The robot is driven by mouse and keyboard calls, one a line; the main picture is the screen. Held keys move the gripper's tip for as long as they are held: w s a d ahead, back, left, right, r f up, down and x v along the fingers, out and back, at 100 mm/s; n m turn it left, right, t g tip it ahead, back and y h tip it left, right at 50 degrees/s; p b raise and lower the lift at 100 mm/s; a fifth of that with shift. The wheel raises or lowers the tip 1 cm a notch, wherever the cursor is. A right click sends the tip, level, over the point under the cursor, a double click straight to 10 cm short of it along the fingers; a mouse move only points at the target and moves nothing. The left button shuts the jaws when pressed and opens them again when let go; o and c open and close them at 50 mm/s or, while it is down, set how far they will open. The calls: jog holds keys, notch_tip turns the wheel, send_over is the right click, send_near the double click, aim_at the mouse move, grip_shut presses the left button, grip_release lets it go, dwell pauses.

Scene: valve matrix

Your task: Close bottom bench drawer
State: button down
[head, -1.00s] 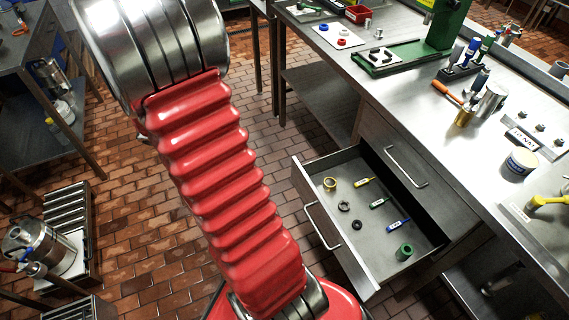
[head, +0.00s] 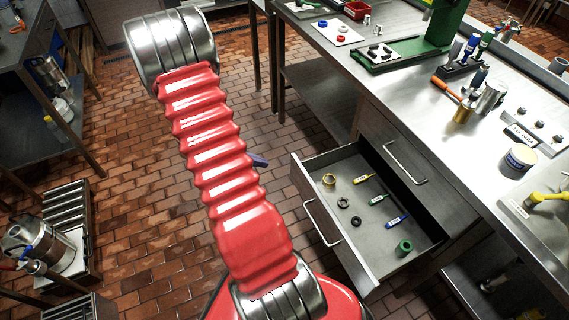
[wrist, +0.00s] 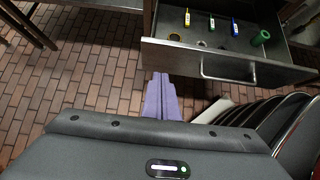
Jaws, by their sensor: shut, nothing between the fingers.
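The bottom bench drawer (head: 359,246) is pulled well out of the bench in the head view, with a bar handle (head: 322,223) on its front. The drawer also shows in the wrist view (wrist: 177,54), with its handle (wrist: 228,79) right of my fingers. It holds a yellow ring, dark rings, several small tubes and a green cylinder. My gripper (wrist: 160,78) is shut and empty, its purple fingers pointing at the left part of the drawer front. I cannot tell whether the tips touch it. In the head view only a purple bit shows behind my red arm.
The closed upper drawer (head: 392,148) sits above the open one. The steel bench top (head: 425,88) carries a green press, tools and a tin (head: 520,158). A cylinder on a low stand (head: 38,245) is at the left. The brick floor (head: 130,190) between is clear.

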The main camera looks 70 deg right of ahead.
aim_at(297, 165)
jog(key=x, duration=0.4)
jog(key=s+d+r+x, duration=0.1)
jog(key=x, duration=0.3)
jog(key=r+x, duration=0.1)
jog(key=x, duration=0.3)
jog(key=shift+s+d+f, duration=0.35)
jog(key=shift+d, duration=0.05)
jog(key=shift+d, duration=0.15)
